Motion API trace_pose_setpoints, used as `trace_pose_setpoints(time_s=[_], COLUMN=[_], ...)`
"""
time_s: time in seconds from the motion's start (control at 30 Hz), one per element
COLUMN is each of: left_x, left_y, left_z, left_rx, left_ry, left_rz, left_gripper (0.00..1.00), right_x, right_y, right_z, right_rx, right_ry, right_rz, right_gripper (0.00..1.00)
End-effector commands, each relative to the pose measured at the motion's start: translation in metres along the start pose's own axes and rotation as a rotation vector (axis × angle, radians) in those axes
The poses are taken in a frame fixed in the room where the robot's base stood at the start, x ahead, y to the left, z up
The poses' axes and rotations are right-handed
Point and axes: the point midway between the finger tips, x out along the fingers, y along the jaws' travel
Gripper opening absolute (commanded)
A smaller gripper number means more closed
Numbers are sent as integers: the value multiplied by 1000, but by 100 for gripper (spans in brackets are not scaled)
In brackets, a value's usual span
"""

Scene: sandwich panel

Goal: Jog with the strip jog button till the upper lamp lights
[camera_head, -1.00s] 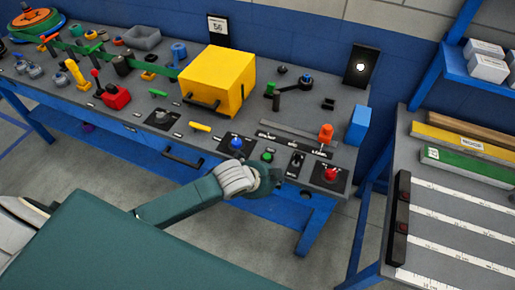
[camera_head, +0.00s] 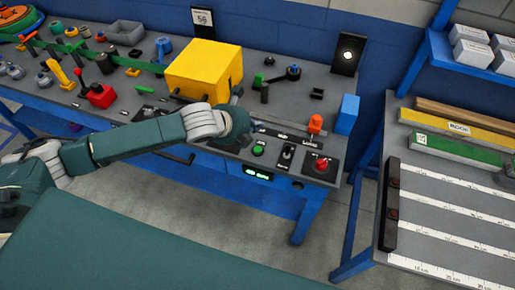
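My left gripper (camera_head: 236,122) is over the front part of the blue bench's control area, just right of the yellow box (camera_head: 204,70). Its fingers are mostly hidden behind its own body, so I cannot tell their opening. A green button (camera_head: 258,150) is on the panel just right of and below the gripper. The blue knob seen earlier is now hidden by the gripper. A black box (camera_head: 391,205) on the right table carries two dark red round lamps or buttons; the upper one (camera_head: 393,183) looks unlit. Panel labels are too small to read. My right gripper is not in view.
A black switch (camera_head: 286,155), a red knob (camera_head: 321,163) and an orange knob (camera_head: 315,123) are right of the green button. A green display (camera_head: 257,173) is on the bench front. A black plate (camera_head: 348,54) at the back shows a white light. A gap separates the tables.

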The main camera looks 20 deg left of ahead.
Motion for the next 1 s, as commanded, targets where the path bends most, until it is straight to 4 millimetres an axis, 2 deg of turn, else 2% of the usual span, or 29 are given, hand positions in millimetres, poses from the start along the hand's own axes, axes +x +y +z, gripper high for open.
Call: trace_pose_setpoints(time_s=[0.27,0.67,1.0], left_x=[13,47,61], left_y=[9,34,45], left_z=[-10,-35,-45], left_rx=[-1,-1,-2], left_ry=[0,1,0], left_rz=[-1,0,0], left_gripper=[0,0,0], right_x=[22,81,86], right_y=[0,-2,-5], right_z=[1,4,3], right_rx=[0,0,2], right_ry=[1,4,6], right_rz=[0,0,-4], right_gripper=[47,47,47])
